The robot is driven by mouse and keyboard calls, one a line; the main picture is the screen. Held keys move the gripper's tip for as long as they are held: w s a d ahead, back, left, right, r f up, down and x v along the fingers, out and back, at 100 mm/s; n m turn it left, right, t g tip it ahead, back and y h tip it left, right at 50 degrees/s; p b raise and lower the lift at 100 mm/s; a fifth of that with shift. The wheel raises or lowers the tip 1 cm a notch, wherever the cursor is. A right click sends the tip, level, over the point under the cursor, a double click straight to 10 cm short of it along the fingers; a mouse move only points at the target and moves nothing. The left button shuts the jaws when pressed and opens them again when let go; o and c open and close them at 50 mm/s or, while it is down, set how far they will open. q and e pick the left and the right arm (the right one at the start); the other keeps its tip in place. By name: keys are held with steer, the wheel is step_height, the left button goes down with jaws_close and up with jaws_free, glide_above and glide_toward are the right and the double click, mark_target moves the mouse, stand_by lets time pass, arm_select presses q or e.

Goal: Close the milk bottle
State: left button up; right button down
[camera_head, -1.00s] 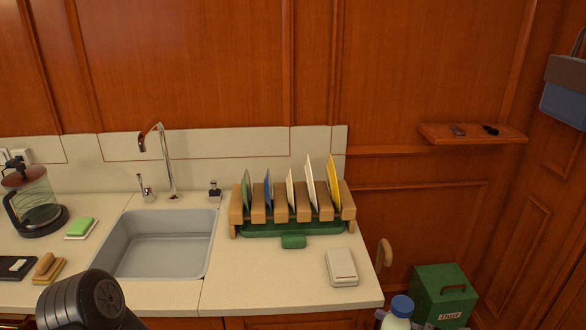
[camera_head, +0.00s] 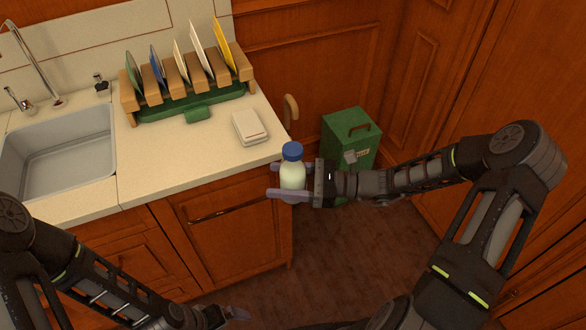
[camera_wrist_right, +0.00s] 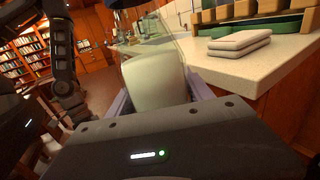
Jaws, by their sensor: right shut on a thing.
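The milk bottle (camera_head: 292,178) has a pale, whitish body and a blue cap (camera_head: 292,151) on top. It is upright, in the air just off the counter's front right corner. My right gripper (camera_head: 290,193) is shut on the bottle's body, one finger on each side. In the right wrist view the pale bottle (camera_wrist_right: 155,80) fills the space between the fingers, with only a dark blue edge of the cap at the top. Whether the cap is fully down is too small to tell.
The counter (camera_head: 215,165) holds a plate rack (camera_head: 190,90) with several plates, a folded cloth stack (camera_head: 250,127) and a grey sink (camera_head: 60,155). A green bin (camera_head: 350,130) stands on the floor behind the bottle. The floor in front of the cabinet is clear.

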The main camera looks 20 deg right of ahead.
steer(key=w+a+f+n+g+y, duration=0.1)
steer(key=a+n+g, duration=0.4)
steer(key=a+g, duration=0.4)
steer(key=shift+w+a+f+n+y, duration=0.2)
steer(key=shift+a+n+y, duration=0.15)
steer(key=shift+a, duration=0.7)
